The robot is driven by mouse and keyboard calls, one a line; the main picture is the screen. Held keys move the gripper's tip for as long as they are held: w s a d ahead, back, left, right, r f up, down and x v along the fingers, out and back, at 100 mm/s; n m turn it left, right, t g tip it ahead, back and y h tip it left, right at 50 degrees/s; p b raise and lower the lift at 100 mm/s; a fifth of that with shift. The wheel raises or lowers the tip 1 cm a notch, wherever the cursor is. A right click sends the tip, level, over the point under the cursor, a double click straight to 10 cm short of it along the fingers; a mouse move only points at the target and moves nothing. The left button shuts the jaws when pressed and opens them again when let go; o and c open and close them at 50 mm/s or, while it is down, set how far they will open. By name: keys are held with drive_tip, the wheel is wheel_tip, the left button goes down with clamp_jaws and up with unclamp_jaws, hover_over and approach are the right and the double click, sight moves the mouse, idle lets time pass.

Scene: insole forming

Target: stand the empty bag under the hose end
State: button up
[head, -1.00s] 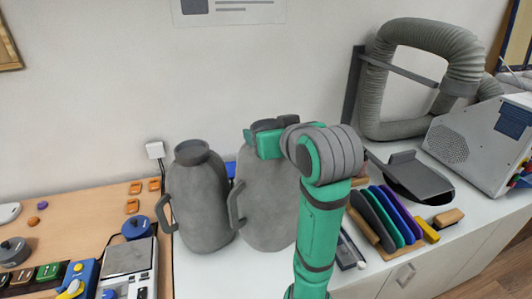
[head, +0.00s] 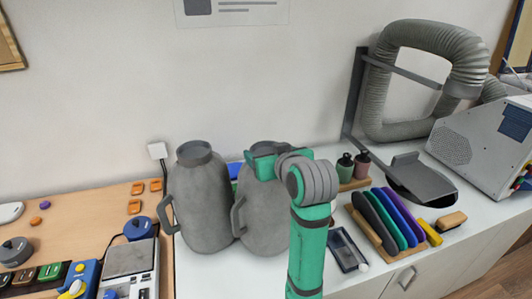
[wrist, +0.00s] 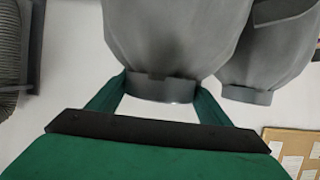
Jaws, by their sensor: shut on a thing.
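Two grey bags with dark collars and side handles stand side by side against the wall in the head view. My gripper (head: 262,158) is shut on the collar of the right bag (head: 262,215). In the wrist view the green fingers of my gripper (wrist: 160,90) lie on both sides of that bag's collar (wrist: 160,86). The held bag looks upright; I cannot tell whether its base touches the counter. The left bag (head: 200,205) is close beside it and apart from my gripper. A grey corrugated hose (head: 430,38) loops at the back right; its open end is not clear.
Two small bottles (head: 353,168) stand right of my arm. A rack of coloured insoles (head: 385,225), a brush (head: 451,221), a dark tilted plate (head: 422,180) and a grey machine (head: 480,140) fill the right. A scale (head: 130,258) stands at the left front.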

drive_tip(key=shift+d, duration=0.15)
drive_tip(key=o, duration=2)
drive_tip(key=shift+s, duration=0.1)
drive_tip(key=shift+o, duration=0.2)
drive_tip(key=shift+s+r, duration=0.1)
drive_tip(key=shift+r, duration=0.05)
drive_tip(key=v, duration=1)
drive_tip(key=shift+s, duration=0.3)
drive_tip(key=shift+o, duration=1.2)
drive_tip(key=shift+s+d+r, duration=0.15)
drive_tip(key=shift+s+d, duration=0.1)
drive_tip(key=shift+s, duration=0.05)
drive_tip(key=shift+s+f+x, duration=0.1)
drive_tip(key=shift+f+x, duration=0.1)
drive_tip(key=shift+x, duration=1.7)
drive_tip(key=shift+s+f+x, duration=0.1)
drive_tip(key=shift+f+x, duration=0.1)
drive_tip(key=shift+x, duration=1.7)
drive_tip(key=shift+f+x, duration=0.2)
drive_tip(key=shift+x, duration=1.7)
